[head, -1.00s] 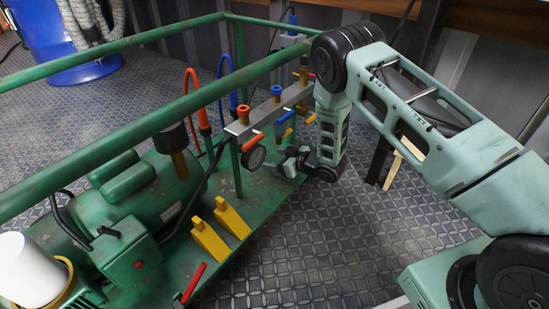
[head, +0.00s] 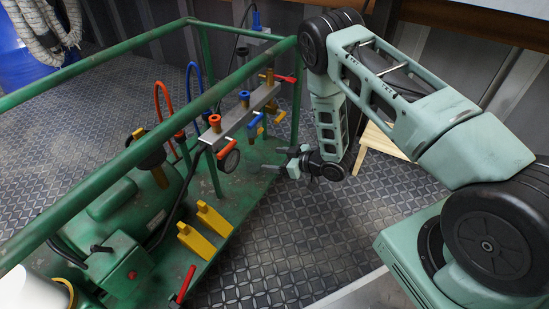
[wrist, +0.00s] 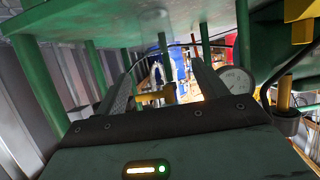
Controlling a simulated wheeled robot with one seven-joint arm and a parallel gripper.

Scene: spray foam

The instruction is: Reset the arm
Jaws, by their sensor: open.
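My arm reaches in from the right of the head view and bends down at the elbow. My gripper (head: 272,159) hangs low beside the right side of the green machine frame (head: 150,150), near the pressure gauge (head: 229,160). Its jaws are apart, and nothing shows between them. In the wrist view the two fingers of my gripper (wrist: 162,88) point forward with a gap between them. The gauge (wrist: 234,81) shows just right of the right finger.
A grey manifold (head: 240,118) with coloured valves is mounted on the frame, left of my gripper. Yellow wedges (head: 204,226) and a red-handled lever (head: 184,284) are lower down. A wooden stool (head: 383,140) stands behind my forearm. Metal floor (head: 300,245) is clear below my gripper.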

